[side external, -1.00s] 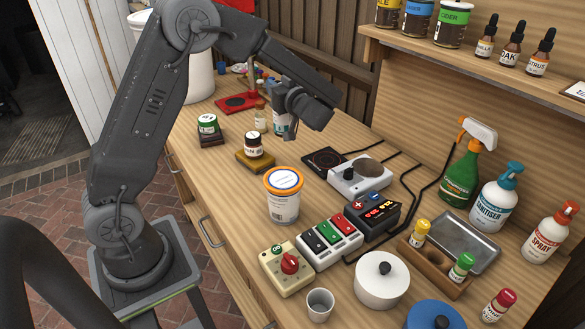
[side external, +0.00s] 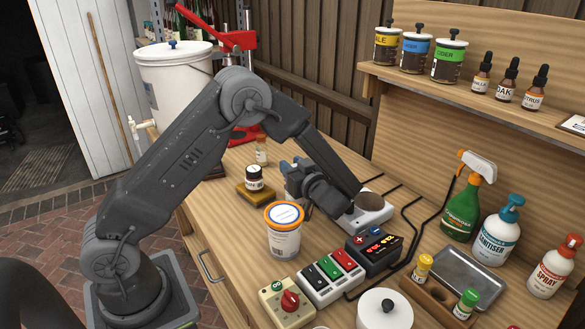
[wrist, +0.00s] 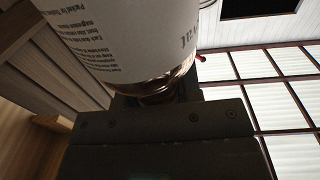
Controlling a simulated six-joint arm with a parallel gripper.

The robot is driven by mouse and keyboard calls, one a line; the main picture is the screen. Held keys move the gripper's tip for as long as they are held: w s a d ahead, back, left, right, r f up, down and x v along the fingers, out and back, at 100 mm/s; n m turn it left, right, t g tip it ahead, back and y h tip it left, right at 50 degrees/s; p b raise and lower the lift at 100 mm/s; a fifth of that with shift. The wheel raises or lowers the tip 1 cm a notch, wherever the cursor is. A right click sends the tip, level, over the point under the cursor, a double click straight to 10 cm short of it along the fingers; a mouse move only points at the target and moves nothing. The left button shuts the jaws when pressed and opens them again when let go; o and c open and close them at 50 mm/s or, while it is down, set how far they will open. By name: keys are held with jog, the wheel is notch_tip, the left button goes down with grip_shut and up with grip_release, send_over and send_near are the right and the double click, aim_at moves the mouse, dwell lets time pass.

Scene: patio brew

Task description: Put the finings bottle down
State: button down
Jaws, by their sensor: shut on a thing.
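In the wrist view a bottle with a white printed label (wrist: 130,40) and a clear brownish base fills the top, close against my gripper (wrist: 160,98). I take it for the finings bottle; its name is not readable. In the side view my gripper (side external: 292,172) is shut on it, low over the bench between the white-lidded jar and the grey-white stirrer-like unit (side external: 366,212). The bottle is mostly hidden behind the gripper there. I cannot tell whether it touches the bench.
A tub with an orange-rimmed lid (side external: 284,232) stands just in front of my gripper. A small dark jar (side external: 254,178) sits on a yellow pad (side external: 256,195) to the left. A small orange-capped bottle (side external: 261,150) stands behind. A switch box (side external: 332,277) and display box (side external: 375,252) lie nearer.

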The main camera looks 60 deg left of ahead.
jog(key=shift+f, duration=0.2)
jog(key=c, duration=0.8)
grip_release()
jog(key=shift+d+r, duration=0.1)
jog(key=shift+d, duration=0.1)
jog(key=d, duration=0.7)
jog(key=shift+s, duration=0.2)
jog(key=shift+r, duration=0.1)
